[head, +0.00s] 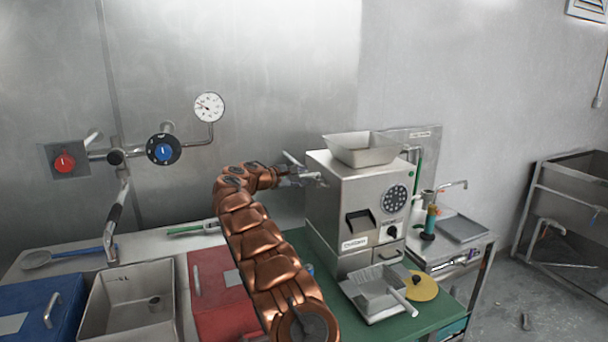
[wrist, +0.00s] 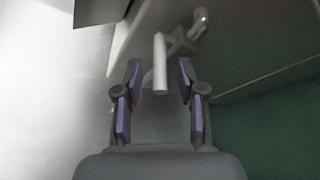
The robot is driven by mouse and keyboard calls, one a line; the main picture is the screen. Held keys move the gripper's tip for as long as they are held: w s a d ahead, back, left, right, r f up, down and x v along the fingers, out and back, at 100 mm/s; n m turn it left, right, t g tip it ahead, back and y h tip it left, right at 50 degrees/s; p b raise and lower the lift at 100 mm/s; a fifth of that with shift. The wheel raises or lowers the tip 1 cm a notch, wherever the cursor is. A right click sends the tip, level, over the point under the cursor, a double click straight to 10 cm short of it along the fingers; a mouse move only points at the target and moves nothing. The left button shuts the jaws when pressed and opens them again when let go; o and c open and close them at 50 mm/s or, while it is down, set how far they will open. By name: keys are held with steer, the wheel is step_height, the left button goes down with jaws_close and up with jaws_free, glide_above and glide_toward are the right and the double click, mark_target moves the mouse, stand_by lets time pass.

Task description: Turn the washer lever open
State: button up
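My gripper (head: 303,176) is beside the left side of the steel grinder machine (head: 330,200), partly hidden by my own arm. In the wrist view its two fingers (wrist: 160,80) are apart. A pale, rod-shaped lever (wrist: 160,63) lies in the gap between them, with space on both sides. It joins a branched pale fitting (wrist: 183,42) beyond the fingertips. In the head view a thin lever (head: 292,159) slants up at the gripper. I cannot tell for certain that this is the washer lever.
A steel hopper (head: 361,150) tops the machine. A steel scoop tray (head: 378,293) and a yellow disc (head: 422,286) sit on the green mat (head: 440,308). A red lid (head: 213,295), an open steel basin (head: 128,305) and a blue lid (head: 40,305) are left of my arm.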

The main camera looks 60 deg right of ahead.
steer(key=shift+s+d+f, duration=0.1)
steer(key=shift+s+d, duration=0.05)
steer(key=shift+d, duration=0.3)
jaws_close()
stand_by(0.6)
